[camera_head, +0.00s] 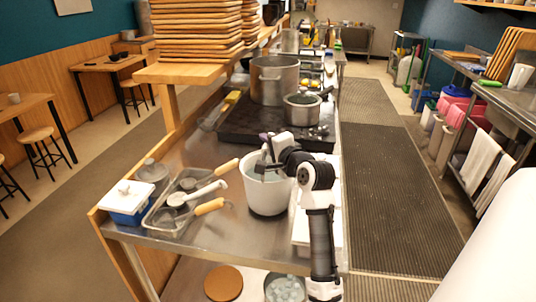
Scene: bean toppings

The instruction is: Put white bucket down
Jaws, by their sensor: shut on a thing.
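The white bucket (267,196) is at the middle of the steel counter, upright, near the counter's front part. My gripper (266,168) is at the bucket's upper rim, reaching over from the right side, and is shut on the bucket. Part of the rim and the bucket's right side are hidden behind my arm. I cannot tell from this view whether the bucket's base touches the counter.
Left of the bucket is a metal tray (155,222) with wooden-handled utensils, beside a blue-and-white box (127,197). Behind is a dark griddle (240,120) with a large pot (274,80) and a smaller pot (302,108). A white board (302,232) lies right of the bucket.

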